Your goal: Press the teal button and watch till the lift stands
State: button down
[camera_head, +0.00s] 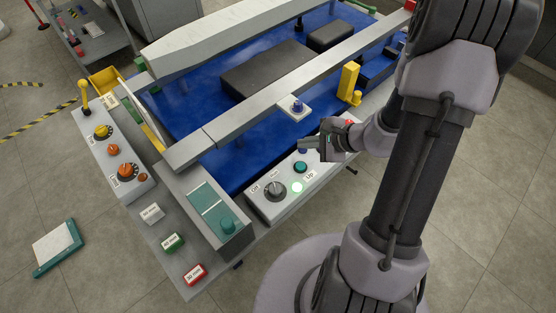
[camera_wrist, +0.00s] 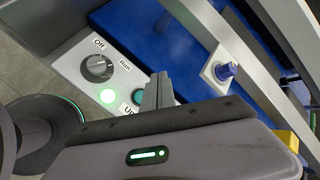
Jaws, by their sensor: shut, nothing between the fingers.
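The teal button (camera_head: 300,167) sits on the light control box (camera_head: 262,208), beside the label "Up". In the wrist view the teal button (camera_wrist: 138,97) is partly hidden behind my fingers. My gripper (camera_head: 304,147) is shut and empty, with its fingertips close to the button on its far side in the head view. In the wrist view my gripper (camera_wrist: 159,88) points at the box; I cannot tell whether it touches the button. A lit green lamp (camera_head: 297,187) and a black knob (camera_head: 275,188) marked "Off" and "Run" are beside the button.
Farther left is a panel with orange knobs (camera_head: 113,150). The blue lift bed (camera_head: 220,150) lies behind.

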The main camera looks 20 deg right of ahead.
aim_at(303, 167)
jog(key=shift+w+d+f, duration=0.1)
jog(key=shift+d+f, duration=0.05)
jog(key=shift+d, duration=0.2)
jog(key=shift+f, duration=0.1)
notch_tip(303, 167, down, 8)
jog(key=b, duration=0.6)
jog(key=shift+a+f, duration=0.1)
jog(key=shift+f, duration=0.1)
jog(key=shift+f+b, duration=0.1)
jog(key=shift+b, duration=0.2)
jog(key=shift+f, duration=0.15)
dwell(1.2)
jog(key=shift+f+b, duration=0.3)
jog(key=shift+b, duration=0.4)
